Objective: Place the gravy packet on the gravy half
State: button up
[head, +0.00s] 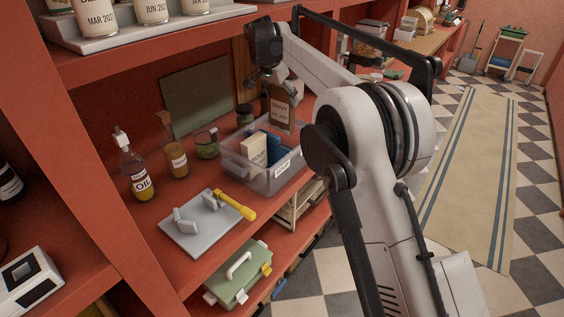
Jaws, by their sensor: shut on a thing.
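The brown gravy packet (282,112) hangs upright from my gripper (285,90), which is shut on its top edge. The packet is over the back right part of a clear plastic bin (246,182). Whether its lower edge is below the rim is hard to tell. In the bin a cream soup packet (253,150) stands upright toward the left. A dark blue piece (276,145), perhaps a divider or another packet, stands to its right. A white label (282,169) is on the bin's front; its text is too small to read. The gravy half's marking cannot be made out.
Left of the bin stand a green-filled jar (207,144), a brown bottle (176,158) and an oil bottle (137,174). A dark jar (245,116) is behind the bin. A grey board with a yellow-handled tool (234,205) lies in front. A red shelf is overhead.

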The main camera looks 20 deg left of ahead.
aim_at(282, 124)
jog(key=shift+f+p, duration=0.5)
jog(key=shift+f, duration=4.65)
jog(key=o, duration=1.3)
jog(key=shift+f, duration=0.1)
jog(key=b+v, duration=0.1)
jog(key=v, duration=1.1)
